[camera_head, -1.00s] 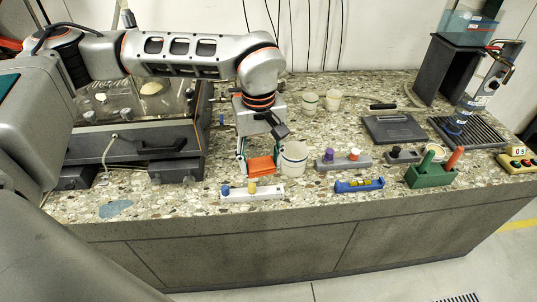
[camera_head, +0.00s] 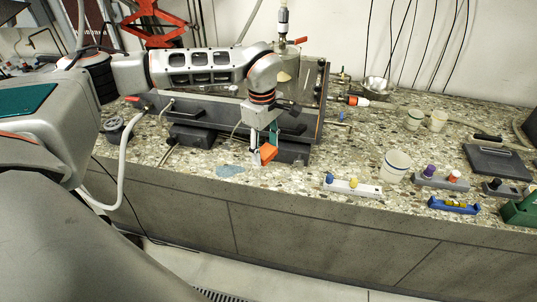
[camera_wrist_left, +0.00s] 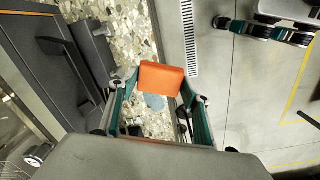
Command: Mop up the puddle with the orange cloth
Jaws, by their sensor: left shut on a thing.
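The orange cloth (camera_head: 268,152) is a folded block held between the fingers of my left gripper (camera_head: 264,146), which is shut on it. It also shows in the left wrist view (camera_wrist_left: 162,78) between the green fingers. The puddle (camera_head: 230,170) is a flat blue-grey patch near the front edge of the speckled counter. In the head view the cloth is just right of the puddle and appears slightly above the counter. In the left wrist view the puddle (camera_wrist_left: 154,102) shows just beyond the cloth.
The tank (camera_head: 300,75) and its dark base stand behind the gripper. A white cup (camera_head: 396,166), a white valve block (camera_head: 352,187) and a blue level (camera_head: 454,205) are to the right. A pale hose (camera_head: 122,165) runs at the left. The counter's front edge is close below the puddle.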

